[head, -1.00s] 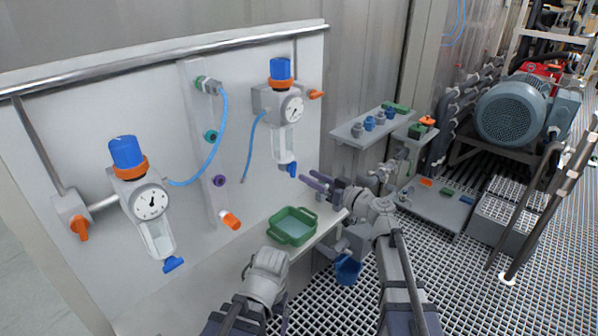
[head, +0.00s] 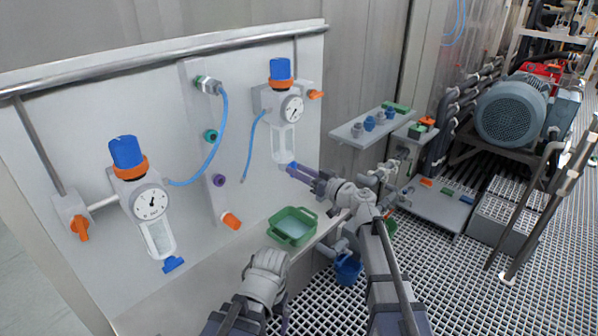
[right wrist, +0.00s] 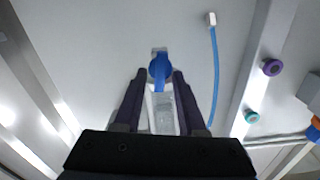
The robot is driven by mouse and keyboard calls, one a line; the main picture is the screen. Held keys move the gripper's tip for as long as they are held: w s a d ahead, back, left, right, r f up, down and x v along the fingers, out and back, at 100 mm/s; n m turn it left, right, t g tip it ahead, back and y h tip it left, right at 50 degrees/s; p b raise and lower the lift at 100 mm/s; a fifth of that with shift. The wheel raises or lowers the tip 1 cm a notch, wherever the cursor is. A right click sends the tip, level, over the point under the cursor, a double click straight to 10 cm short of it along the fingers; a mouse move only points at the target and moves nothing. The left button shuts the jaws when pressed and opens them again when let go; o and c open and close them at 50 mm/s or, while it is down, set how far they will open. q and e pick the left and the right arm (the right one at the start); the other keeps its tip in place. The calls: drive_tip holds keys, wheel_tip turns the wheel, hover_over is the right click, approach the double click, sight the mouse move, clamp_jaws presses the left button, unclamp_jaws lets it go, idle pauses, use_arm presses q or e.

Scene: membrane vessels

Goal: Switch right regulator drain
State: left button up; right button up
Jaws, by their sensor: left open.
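The right regulator (head: 284,112) hangs on the white panel, with an orange collar, blue cap, gauge and clear bowl. Its blue drain (head: 291,167) is at the bottom of the bowl, partly hidden by my right gripper (head: 291,170). In the right wrist view the blue drain (right wrist: 160,68) lies between the two dark fingertips of my right gripper (right wrist: 160,74). The fingers stand apart on either side of it, with no clear contact. My left gripper (head: 282,325) is open, low at the bottom edge and mostly hidden behind its arm.
A left regulator (head: 150,205) with its own blue drain (head: 173,264) is on the same panel. A green tray (head: 293,227) sits on a ledge below. A blue hose (head: 222,130) runs between. A grey shelf (head: 375,128) stands right of the panel.

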clamp_jaws()
drive_tip(key=shift+w+d+f+m, duration=0.1)
drive_tip(key=shift+f+m, duration=0.05)
drive_tip(key=shift+m, duration=3.8)
drive_tip(key=shift+w+d+f+m, duration=0.1)
drive_tip(key=shift+m, duration=3.85)
